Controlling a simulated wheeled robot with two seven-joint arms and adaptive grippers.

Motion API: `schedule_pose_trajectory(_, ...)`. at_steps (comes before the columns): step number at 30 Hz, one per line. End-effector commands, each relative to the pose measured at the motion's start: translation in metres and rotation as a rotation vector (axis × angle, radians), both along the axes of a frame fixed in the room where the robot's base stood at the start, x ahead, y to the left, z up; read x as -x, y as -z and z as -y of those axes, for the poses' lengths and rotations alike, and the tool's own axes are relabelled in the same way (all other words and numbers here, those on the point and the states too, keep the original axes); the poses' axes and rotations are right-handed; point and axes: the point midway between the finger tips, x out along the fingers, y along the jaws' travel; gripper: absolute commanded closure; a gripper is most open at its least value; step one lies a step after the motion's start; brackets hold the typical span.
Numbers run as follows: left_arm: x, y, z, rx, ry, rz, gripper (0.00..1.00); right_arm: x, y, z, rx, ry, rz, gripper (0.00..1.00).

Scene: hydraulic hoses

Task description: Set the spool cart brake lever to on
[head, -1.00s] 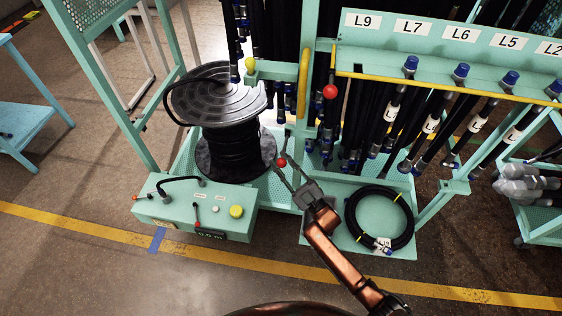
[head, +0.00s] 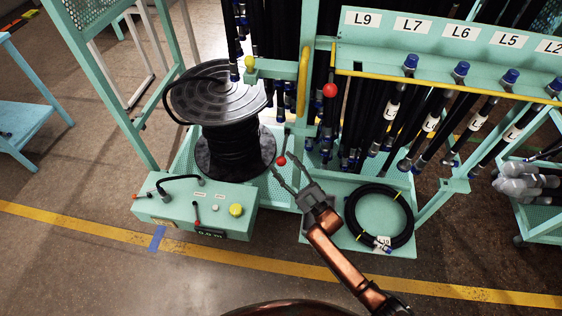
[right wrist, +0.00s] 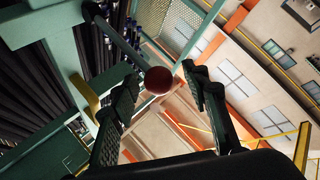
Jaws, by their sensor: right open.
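The brake lever shows as a red ball knob (head: 281,160) low beside the black hose spool (head: 234,145) on the pale green spool cart. My left gripper is not in view.
A green control box (head: 190,205) stands in front of the spool. A coiled black hose (head: 352,222) lies on a tray right of my gripper. Another red ball (head: 330,91) sits higher on the hose rack (head: 440,72). The floor in front is clear.

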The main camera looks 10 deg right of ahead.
Motion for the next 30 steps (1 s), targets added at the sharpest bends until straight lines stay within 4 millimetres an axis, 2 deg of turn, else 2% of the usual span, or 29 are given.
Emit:
schedule_pose_trajectory(9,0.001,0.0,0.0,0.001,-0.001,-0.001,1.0,0.044,0.037,0.036,0.003,0.001,-0.005,0.57)
schedule_pose_trajectory(15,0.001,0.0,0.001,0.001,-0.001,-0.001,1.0,0.062,0.052,0.051,0.001,0.0,-0.003,0.57)
schedule_pose_trajectory(21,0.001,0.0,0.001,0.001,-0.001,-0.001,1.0,0.069,0.057,0.056,0.001,0.0,-0.002,0.57)
schedule_pose_trajectory(30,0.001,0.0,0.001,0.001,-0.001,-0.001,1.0,0.069,0.057,0.056,0.001,0.0,-0.002,0.57)
